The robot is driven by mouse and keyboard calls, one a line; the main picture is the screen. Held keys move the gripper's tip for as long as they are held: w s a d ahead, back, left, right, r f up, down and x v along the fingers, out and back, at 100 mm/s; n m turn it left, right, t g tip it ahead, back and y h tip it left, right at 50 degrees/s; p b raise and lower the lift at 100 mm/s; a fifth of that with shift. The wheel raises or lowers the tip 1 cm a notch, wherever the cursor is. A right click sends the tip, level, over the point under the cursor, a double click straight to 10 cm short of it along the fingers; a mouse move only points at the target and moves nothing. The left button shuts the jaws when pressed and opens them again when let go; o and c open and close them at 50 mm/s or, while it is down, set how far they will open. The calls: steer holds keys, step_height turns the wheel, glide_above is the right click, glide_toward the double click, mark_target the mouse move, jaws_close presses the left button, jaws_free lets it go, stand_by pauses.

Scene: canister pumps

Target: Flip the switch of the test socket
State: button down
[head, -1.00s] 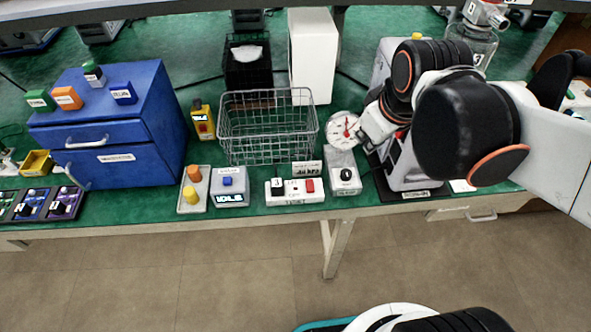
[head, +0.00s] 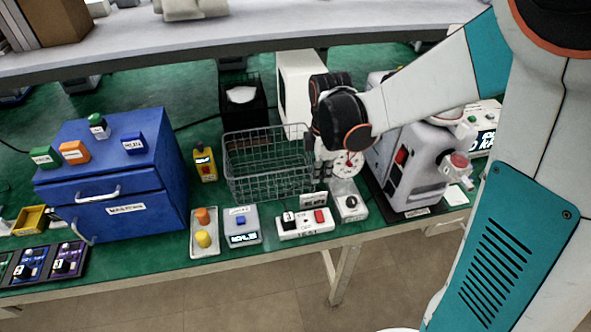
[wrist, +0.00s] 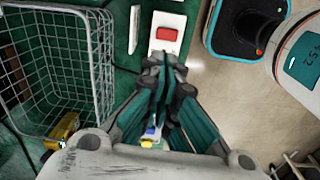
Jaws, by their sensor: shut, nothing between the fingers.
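The test socket (head: 292,226) is a white strip near the front edge of the green bench in the head view, with a red switch (head: 320,216) at its right end and a black plug at its left. In the wrist view, the red switch (wrist: 166,34) sits on the white socket (wrist: 178,20), just beyond my fingertips. My gripper (wrist: 166,62) is shut and empty, pointing toward the switch; contact cannot be told. In the head view, my gripper (head: 322,168) is partly hidden by my wrist, behind the socket and beside the gauge.
A wire basket (head: 265,165) stands close left of my gripper. A round gauge (head: 348,164) and a box with a black knob (head: 350,204) are on the right. A small label card (head: 317,199) stands behind the socket. A grey machine (head: 420,165) stands further right.

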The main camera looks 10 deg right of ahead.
mark_target(319, 217)
steer(key=shift+w+a+f+n, duration=0.2)
steer(key=shift+a+f+n, duration=0.25)
steer(key=shift+f, duration=0.2)
step_height(319, 217, down, 14)
steer(key=b, duration=0.5)
